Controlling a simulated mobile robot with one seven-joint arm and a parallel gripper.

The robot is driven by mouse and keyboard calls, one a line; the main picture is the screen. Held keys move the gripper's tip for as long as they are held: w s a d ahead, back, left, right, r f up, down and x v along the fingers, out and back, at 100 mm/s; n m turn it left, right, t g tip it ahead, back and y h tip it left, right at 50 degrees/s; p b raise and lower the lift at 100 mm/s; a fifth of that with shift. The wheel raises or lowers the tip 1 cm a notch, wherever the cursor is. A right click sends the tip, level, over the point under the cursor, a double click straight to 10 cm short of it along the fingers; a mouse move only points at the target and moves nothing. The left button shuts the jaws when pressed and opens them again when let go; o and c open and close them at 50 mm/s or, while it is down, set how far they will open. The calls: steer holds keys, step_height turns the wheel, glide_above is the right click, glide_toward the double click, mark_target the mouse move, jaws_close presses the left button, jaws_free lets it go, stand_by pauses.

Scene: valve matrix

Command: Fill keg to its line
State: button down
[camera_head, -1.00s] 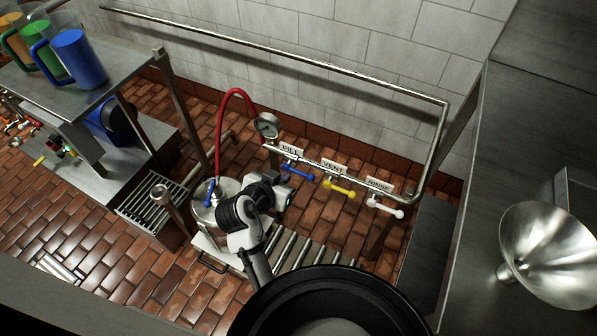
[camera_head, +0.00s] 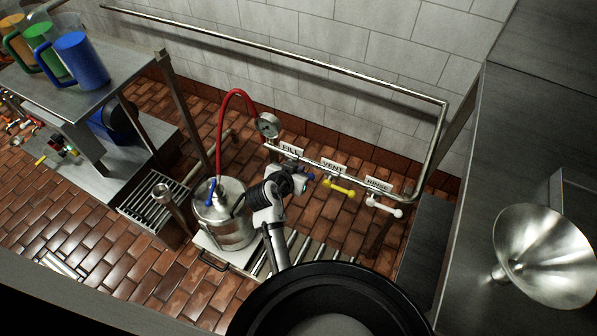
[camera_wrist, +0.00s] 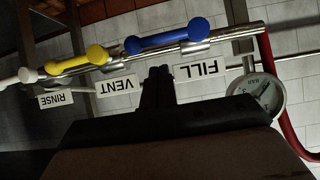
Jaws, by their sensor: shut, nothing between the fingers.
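The steel keg (camera_head: 226,222) stands on a platform with a red hose (camera_head: 222,125) and a blue handle (camera_head: 211,190) at its top. The FILL lever is blue (camera_wrist: 166,37) and lies along the pipe in the wrist view. The VENT lever is yellow (camera_head: 340,187) and the RINSE lever is white (camera_head: 385,206). My gripper (camera_wrist: 158,72) is shut and empty, with its fingertips between the VENT and FILL signs, near the blue lever. In the head view my arm partly covers the blue lever. Any fill line on the keg cannot be made out.
A round gauge (camera_head: 267,125) sits at the pipe's left end; it also shows in the wrist view (camera_wrist: 262,93). A rail (camera_head: 300,40) runs along the tiled wall. A steel funnel (camera_head: 545,255) is on the right counter. Coloured jugs (camera_head: 78,60) stand on the left shelf.

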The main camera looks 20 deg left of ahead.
steer(key=shift+w+f, duration=0.2)
steer(key=shift+f, duration=1.05)
steer(key=shift+d+f+m+y+b, duration=0.25)
steer(key=shift+f+m+y+b, duration=0.2)
steer(key=shift+b, duration=0.25)
step_height(320, 180, down, 4)
steer(key=m+t+y+b, duration=0.1)
steer(key=m+y+b, duration=0.2)
steer(key=b, duration=0.3)
steer(key=shift+d+m+t+y, duration=0.15)
steer(key=shift+m+t+y, duration=0.1)
steer(key=shift+t+y, duration=0.25)
steer(key=shift+f, duration=0.15)
stand_by(4.6)
